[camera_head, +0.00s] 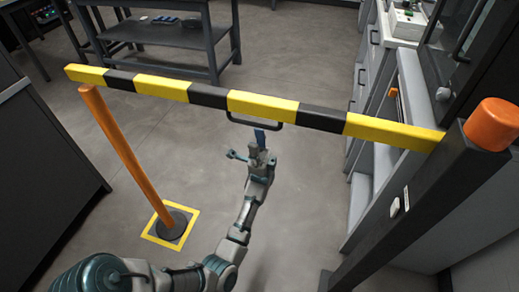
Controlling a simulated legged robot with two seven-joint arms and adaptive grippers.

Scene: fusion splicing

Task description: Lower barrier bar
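The barrier bar (262,104), striped yellow and black, spans the view from upper left to the dark post (420,205) at right. Its left end lies over the top of an orange post (130,155); I cannot tell whether they touch. A black handle (254,124) hangs under the bar's middle. My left gripper (248,146) is just below the handle, its fingers spread apart, one out to the left and a blue-tipped one up toward the handle. Nothing shows between them. Whether the blue tip touches the handle is unclear. My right gripper is out of view.
The orange post stands on a dark round base (172,225) inside a yellow floor square (148,237). An orange cap (493,124) tops the right post. Grey cabinets (375,70) line the right, and a dark shelf table (165,35) stands behind. Floor beyond the bar is clear.

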